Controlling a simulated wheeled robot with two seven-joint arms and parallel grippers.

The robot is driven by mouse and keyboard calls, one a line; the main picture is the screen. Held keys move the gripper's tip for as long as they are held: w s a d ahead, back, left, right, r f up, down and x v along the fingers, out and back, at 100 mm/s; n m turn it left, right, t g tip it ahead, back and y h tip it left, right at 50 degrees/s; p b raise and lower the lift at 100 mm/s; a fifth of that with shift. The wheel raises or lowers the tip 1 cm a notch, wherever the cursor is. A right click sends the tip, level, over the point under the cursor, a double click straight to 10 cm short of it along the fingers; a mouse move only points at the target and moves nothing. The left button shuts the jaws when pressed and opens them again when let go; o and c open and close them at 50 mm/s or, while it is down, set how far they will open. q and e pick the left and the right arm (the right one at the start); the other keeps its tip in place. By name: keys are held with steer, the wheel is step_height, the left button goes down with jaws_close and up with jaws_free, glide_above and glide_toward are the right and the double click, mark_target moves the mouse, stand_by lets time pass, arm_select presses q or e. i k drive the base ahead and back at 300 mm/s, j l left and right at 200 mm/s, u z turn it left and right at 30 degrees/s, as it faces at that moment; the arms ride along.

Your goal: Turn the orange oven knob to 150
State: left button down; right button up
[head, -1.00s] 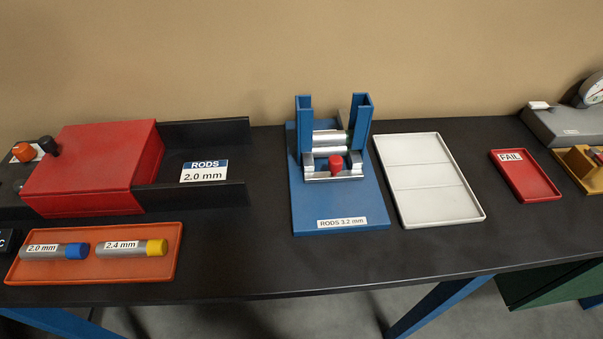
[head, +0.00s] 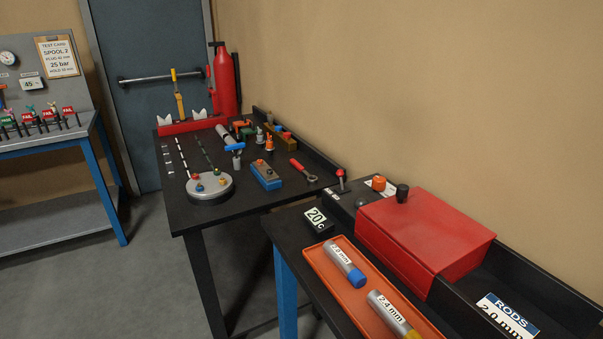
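The orange oven knob (head: 378,183) sits on a small white dial plate at the back left of the red oven box (head: 425,228), on the near black bench. The dial's marks are too small to read. A display block (head: 317,220) reading "20 C" stands on the bench in front of the oven's left end. Neither of my grippers shows in the head view.
An orange tray (head: 318,262) with tubes marked 2.0 mm and 2.4 mm lies in front of the oven. A second black table (head: 205,205) with tools stands beyond, to the left. Grey floor (head: 150,270) is open at the lower left.

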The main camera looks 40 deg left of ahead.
mark_target(379, 183)
steer(key=u, duration=0.85)
steer(key=i+j, duration=0.15)
steer(key=j, duration=0.2)
steer(key=i+j+z, duration=0.1)
steer(key=j, duration=0.25)
steer(key=i+j, duration=0.25)
steer(key=j, duration=0.15)
steer(key=i+j+z, duration=0.1)
steer(key=j, duration=0.25)
steer(key=i+j, duration=0.2)
steer(key=j, duration=0.15)
steer(key=z, duration=0.05)
